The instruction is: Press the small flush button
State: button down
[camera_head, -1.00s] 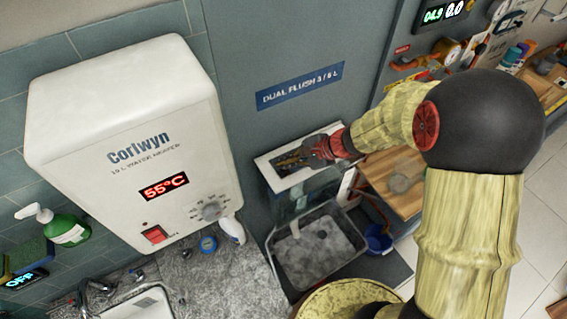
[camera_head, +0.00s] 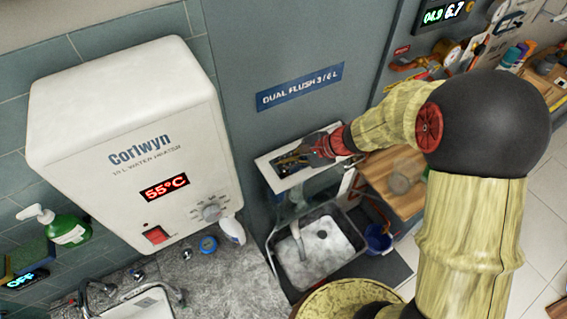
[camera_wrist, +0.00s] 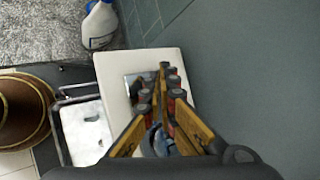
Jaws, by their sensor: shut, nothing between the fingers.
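The white cistern top (camera_head: 268,160) projects from the wall below the blue "DUAL FLUSH 3/6 L" sign (camera_head: 300,86). It also shows in the wrist view (camera_wrist: 113,75). A shiny flush plate (camera_wrist: 133,82) is set in it and is partly hidden by my fingers. My gripper (camera_head: 284,162) is shut and empty, pointing down over this plate. In the wrist view its fingertips (camera_wrist: 167,72) are together over the plate. I cannot make out the small button apart from the large one, nor tell which one the fingertips touch.
A stream of water (camera_head: 298,238) falls below the cistern into a grey basin (camera_head: 352,262). A white water heater (camera_head: 110,110) hangs at left. A display (camera_head: 443,14) at top right reads 04.9 and 6.7. A wooden surface (camera_head: 385,185) and blue bucket (camera_head: 379,238) stand to the right.

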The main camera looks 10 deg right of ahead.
aim_at(285, 169)
jog(key=shift+r+p, duration=1.65)
jog(key=shift+r, duration=1.25)
jog(key=s+f, duration=0.1)
jog(key=s+n+g, duration=0.1)
jog(key=s, duration=0.1)
jog(key=shift+d+f, duration=0.1)
jog(key=shift+f, duration=0.25)
jog(key=s+d+n+t+h+b, duration=0.1)
jog(key=s+d+n+h+b, duration=0.3)
jog(key=s+b, duration=0.6)
jog(key=s+d+n+t+h+b, duration=0.1)
jog(key=s+d+n+h+b, duration=0.3)
jog(key=s+d+n+b, duration=0.3)
jog(key=s+f+n+b, duration=0.1)
jog(key=s+n+b, duration=0.1)
jog(key=s+b, duration=0.1)
jog(key=shift+s+t+b, duration=0.25)
jog(key=shift+t+b, duration=0.05)
jog(key=shift+b, duration=0.35)
